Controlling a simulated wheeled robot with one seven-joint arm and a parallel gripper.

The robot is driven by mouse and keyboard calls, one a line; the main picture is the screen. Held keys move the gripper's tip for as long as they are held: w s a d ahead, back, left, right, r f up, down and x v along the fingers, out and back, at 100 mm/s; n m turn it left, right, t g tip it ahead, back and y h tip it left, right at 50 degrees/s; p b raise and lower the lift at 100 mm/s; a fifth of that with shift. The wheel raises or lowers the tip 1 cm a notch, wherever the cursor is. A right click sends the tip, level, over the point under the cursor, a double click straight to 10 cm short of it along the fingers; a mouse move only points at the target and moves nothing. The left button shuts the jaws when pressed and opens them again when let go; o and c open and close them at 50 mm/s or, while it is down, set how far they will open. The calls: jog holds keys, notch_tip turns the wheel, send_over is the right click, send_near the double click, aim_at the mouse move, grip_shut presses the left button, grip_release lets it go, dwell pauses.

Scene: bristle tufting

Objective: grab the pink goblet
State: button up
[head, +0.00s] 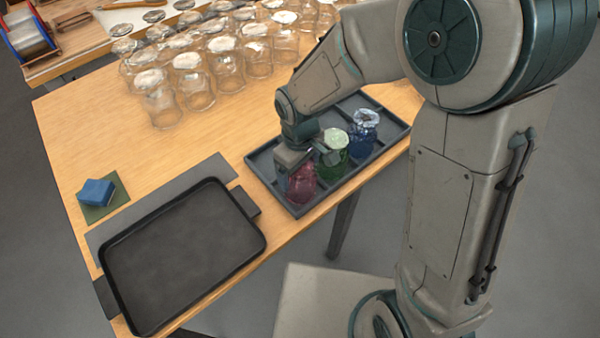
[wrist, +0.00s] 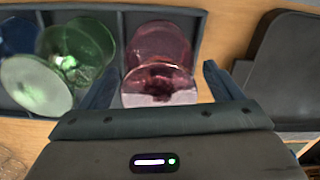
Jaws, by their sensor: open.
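The pink goblet (head: 302,184) stands in the front-left compartment of a dark divided tray (head: 262,172), partly hidden by my gripper in the head view. In the wrist view the pink goblet (wrist: 160,62) lies between the two spread fingers of my gripper (wrist: 158,85), its near disc-shaped end closest to the palm. The fingers are open, one on each side of it; contact cannot be made out.
A green goblet (head: 335,143) stands beside the pink one, close to a finger in the wrist view (wrist: 40,85). A blue goblet (head: 364,128) is beyond it. Several clear glasses (head: 195,90) crowd the back. A black tray (head: 185,255) and blue sponge (head: 96,192) are left.

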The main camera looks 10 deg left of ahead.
jog(key=shift+f, duration=1.3)
jog(key=c, duration=0.8)
jog(key=shift+c, duration=0.2)
jog(key=shift+r, duration=0.2)
